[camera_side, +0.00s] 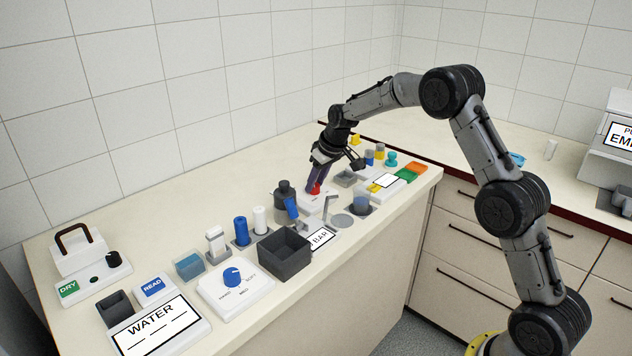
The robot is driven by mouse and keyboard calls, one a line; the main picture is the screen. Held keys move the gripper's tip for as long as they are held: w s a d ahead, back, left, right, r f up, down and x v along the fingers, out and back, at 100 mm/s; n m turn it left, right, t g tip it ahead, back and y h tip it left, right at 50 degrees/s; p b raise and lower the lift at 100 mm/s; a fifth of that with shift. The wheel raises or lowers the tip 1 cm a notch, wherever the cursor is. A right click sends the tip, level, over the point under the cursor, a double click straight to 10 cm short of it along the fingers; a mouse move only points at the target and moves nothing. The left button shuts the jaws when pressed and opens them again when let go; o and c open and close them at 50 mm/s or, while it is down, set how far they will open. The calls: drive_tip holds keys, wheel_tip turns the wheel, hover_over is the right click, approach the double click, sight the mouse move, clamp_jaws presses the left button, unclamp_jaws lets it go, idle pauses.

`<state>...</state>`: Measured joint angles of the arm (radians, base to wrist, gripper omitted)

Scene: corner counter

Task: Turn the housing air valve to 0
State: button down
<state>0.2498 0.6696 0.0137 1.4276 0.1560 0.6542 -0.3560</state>
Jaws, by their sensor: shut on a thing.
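The housing air valve looks to be the small red knob (315,190) on a white base (312,204), in the middle of the counter behind the BAR display (320,238). My gripper (317,183) points down at the red knob from above and is shut on it. The fingers cover most of the knob. Its pointer and any scale marks around it are hidden or too small to read, so I cannot tell its setting. The number on the BAR display is not legible.
A dark bottle (284,202) and a blue-handled part (292,210) stand close to the left of my gripper. A dark square bin (284,254) is nearer the front. Coloured pads (407,174) and small caps lie to the right. The counter's back strip is clear.

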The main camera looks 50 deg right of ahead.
drive_tip(key=shift+n, duration=0.4)
drive_tip(key=n+y, duration=0.1)
drive_tip(key=n, duration=0.2)
drive_tip(key=shift+d+n+g+y, duration=0.15)
drive_tip(key=shift+n+g+y, duration=0.15)
drive_tip(key=shift+y, duration=0.1)
drive_tip(key=n, duration=0.2)
drive_tip(key=n+y, duration=0.1)
drive_tip(key=n, duration=0.1)
drive_tip(key=shift+w+d+n+g+y, duration=0.1)
drive_tip(key=shift+n+g+y, duration=0.2)
drive_tip(key=shift+g, duration=0.1)
drive_tip(key=n, duration=0.2)
drive_tip(key=n+g, duration=0.1)
drive_tip(key=n, duration=0.1)
drive_tip(key=shift+w+n+g+y, duration=0.1)
drive_tip(key=shift+n+g+y, duration=0.2)
drive_tip(key=n, duration=0.2)
drive_tip(key=n+g, duration=0.1)
drive_tip(key=n, duration=0.1)
drive_tip(key=shift+w+d+g, duration=0.1)
drive_tip(key=shift+g, duration=0.2)
drive_tip(key=shift+n, duration=0.3)
drive_tip(key=c, duration=0.5)
unclamp_jaws()
